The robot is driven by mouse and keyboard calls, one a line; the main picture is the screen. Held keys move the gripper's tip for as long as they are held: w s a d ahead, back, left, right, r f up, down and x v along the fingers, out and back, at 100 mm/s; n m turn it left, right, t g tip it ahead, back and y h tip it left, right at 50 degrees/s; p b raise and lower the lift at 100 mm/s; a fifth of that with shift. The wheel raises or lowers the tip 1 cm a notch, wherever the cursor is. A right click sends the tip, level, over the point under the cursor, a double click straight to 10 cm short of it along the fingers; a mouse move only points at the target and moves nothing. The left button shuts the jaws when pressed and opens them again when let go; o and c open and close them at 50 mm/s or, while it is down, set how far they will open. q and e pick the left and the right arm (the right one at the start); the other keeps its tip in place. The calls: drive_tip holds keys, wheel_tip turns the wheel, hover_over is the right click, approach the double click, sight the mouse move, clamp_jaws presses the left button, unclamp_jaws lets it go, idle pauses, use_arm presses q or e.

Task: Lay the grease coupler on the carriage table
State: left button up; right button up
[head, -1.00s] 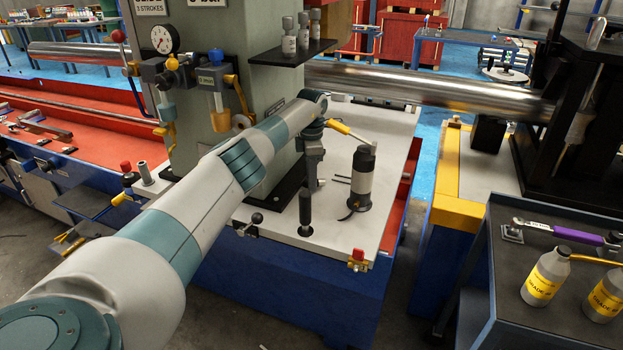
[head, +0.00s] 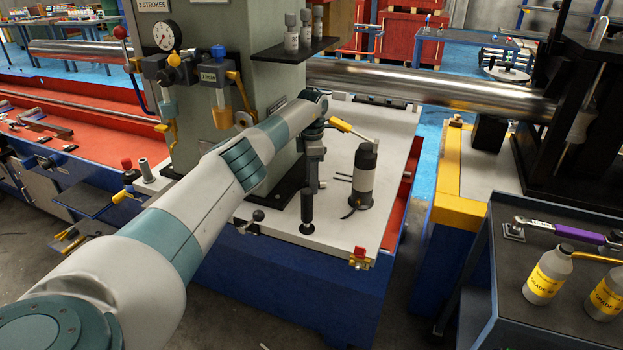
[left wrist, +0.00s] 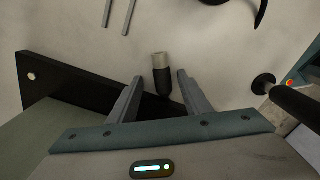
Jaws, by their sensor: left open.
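The carriage table (head: 335,238) is the pale flat plate beside the grey column. My left gripper (head: 315,184) points down low over it, beside the column's dark foot. In the left wrist view its two fingers (left wrist: 160,76) are open. Between their tips is a short piece with a pale metal end and a dark body, seemingly the grease coupler (left wrist: 162,72). It appears to lie on the pale table surface (left wrist: 205,45), apart from both fingers; exact contact below is unclear. In the head view I cannot make it out. My right gripper is not in view.
A dark cylinder with a white band (head: 363,176) stands right of the gripper, with two thin rods (left wrist: 120,15) nearby. An upright black handle (head: 307,210) stands close in front. The column's black foot (left wrist: 70,90) is close on the left.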

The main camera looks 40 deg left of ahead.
use_arm(q)
drive_tip(key=o, duration=0.6)
drive_tip(key=shift+f, duration=0.1)
drive_tip(key=shift+c, duration=0.2)
drive_tip(key=shift+a, duration=0.1)
drive_tip(key=shift+w+r+p, duration=0.2)
drive_tip(key=shift+r+p, duration=0.65)
drive_tip(key=shift+r, duration=0.25)
drive_tip(key=shift+s+a+r+p, duration=0.1)
drive_tip(key=shift+s+r+p, duration=0.1)
drive_tip(key=shift+r+p, duration=0.8)
drive_tip(key=shift+d+r+p, duration=0.2)
drive_tip(key=shift+r+p, duration=0.35)
drive_tip(key=shift+r, duration=0.9)
drive_tip(key=shift+d+f, duration=0.1)
drive_tip(key=shift+d, duration=0.05)
